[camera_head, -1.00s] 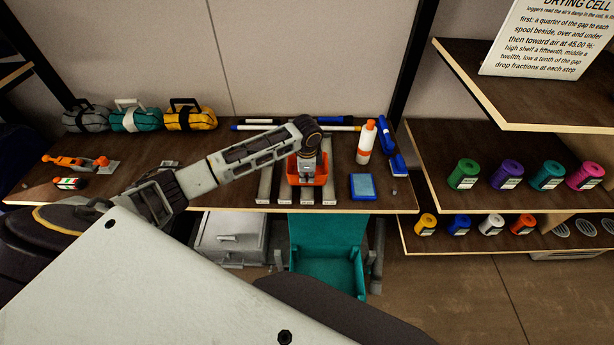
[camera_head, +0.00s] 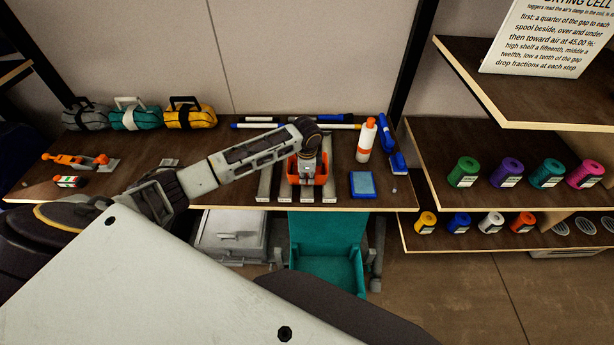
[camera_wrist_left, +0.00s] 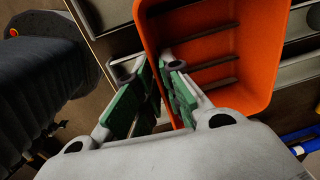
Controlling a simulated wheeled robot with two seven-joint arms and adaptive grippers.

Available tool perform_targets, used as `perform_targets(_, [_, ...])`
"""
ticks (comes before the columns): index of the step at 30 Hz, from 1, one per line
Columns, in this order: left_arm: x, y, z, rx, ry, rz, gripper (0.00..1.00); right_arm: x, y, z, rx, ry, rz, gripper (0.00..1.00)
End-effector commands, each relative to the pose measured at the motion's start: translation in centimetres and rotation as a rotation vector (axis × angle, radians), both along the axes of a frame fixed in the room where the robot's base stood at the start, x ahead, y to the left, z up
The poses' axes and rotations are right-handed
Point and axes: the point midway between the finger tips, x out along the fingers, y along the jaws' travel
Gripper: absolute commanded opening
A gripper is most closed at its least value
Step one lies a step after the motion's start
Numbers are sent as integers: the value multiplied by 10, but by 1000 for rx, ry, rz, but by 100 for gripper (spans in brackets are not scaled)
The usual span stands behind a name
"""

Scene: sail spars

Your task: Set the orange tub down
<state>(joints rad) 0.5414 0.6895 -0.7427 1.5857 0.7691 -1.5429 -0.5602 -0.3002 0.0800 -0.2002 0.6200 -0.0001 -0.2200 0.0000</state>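The orange tub (camera_head: 321,172) sits at the front of the bench, over the grey strips. In the left wrist view the tub (camera_wrist_left: 254,62) is seen from above, with dark ribs or slots across its inside and nothing else in the part that shows. My left gripper (camera_head: 307,174) is at the tub. In the wrist view its green-padded fingers (camera_wrist_left: 160,88) straddle the tub's near wall, one outside and one inside, spread with a gap around the wall. My right gripper is not in view.
Labelled grey strips (camera_head: 268,180) lie beneath and beside the tub. Markers lie behind. A teal bin (camera_head: 328,262) is below the bench edge.

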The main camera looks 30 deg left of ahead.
Motion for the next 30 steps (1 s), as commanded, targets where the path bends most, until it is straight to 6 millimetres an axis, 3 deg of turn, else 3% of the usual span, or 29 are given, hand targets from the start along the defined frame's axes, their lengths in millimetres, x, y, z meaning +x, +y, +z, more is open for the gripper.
perform_targets(3, [0,0,0,0,0,0,27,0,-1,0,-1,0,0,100])
perform_targets(17, [0,0,5,0,-1,0,27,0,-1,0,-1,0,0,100])
perform_targets(23, [0,0,21,0,-4,0,27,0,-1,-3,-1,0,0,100])
perform_targets(30, [-3,-2,54,0,-4,0,27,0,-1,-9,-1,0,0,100])
